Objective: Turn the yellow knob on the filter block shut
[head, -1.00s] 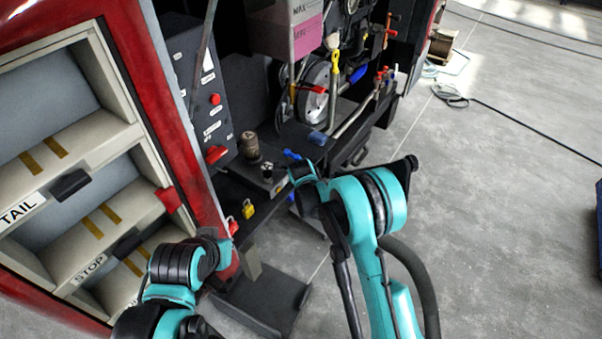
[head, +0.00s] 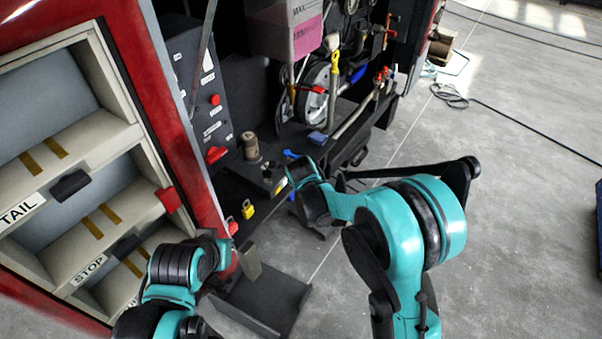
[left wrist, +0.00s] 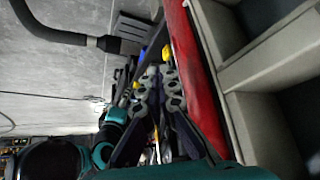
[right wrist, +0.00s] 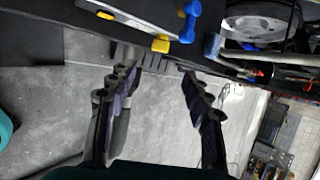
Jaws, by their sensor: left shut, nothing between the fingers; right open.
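In the right wrist view a yellow knob (right wrist: 161,44) sits at the edge of the dark ledge, beside a blue handle (right wrist: 188,22). A dark block with a pale plate (right wrist: 108,13), perhaps the filter block, is to their left. My right gripper (right wrist: 158,75) is open and empty, its fingers spread below the knob in that picture and apart from it. In the head view my right wrist (head: 305,180) stands by the ledge and hides its fingers and probably the knob. My left gripper (left wrist: 160,75) is shut and empty beside the red panel edge.
A blue block (head: 318,138) and a brass cylinder (head: 250,145) stand on the ledge. The red cabinet (head: 175,110) is left; open floor (head: 530,220) is right.

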